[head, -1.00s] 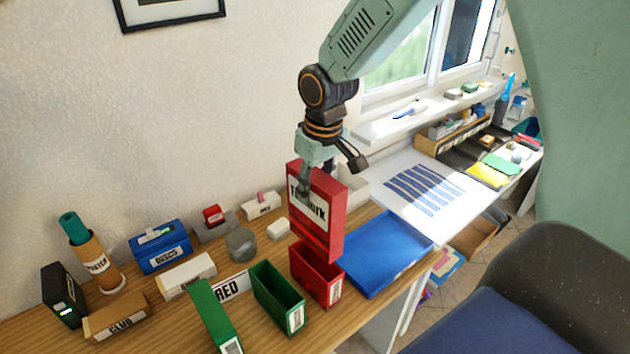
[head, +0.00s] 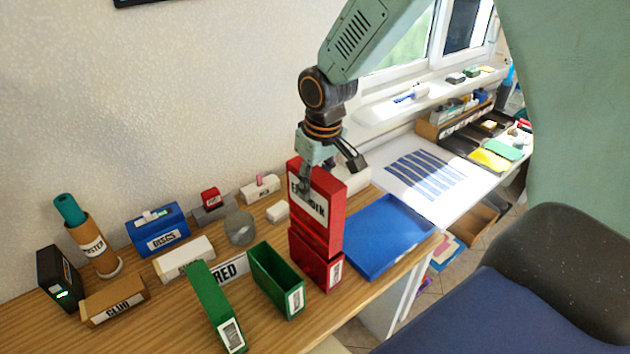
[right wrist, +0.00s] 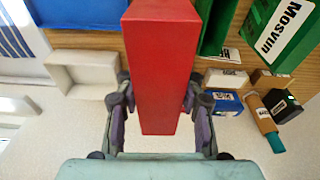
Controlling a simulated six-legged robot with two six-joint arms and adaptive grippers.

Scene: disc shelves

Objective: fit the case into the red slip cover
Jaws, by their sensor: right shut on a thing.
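The red case (head: 330,222), with a white label on its broad face, stands upright in my right gripper (head: 314,180). The gripper is shut on the upper part of the case. The red slip cover (head: 318,274) stands on the wooden table directly below. The lower end of the case is at the cover's mouth and hides the opening; I cannot tell how far inside it is. In the right wrist view the case (right wrist: 160,70) fills the space between the fingers, and the cover cannot be made out. My left gripper is not in view.
An open green cover (head: 277,282) and a green case (head: 214,300) stand to the left. A blue tray (head: 388,235) lies close on the right.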

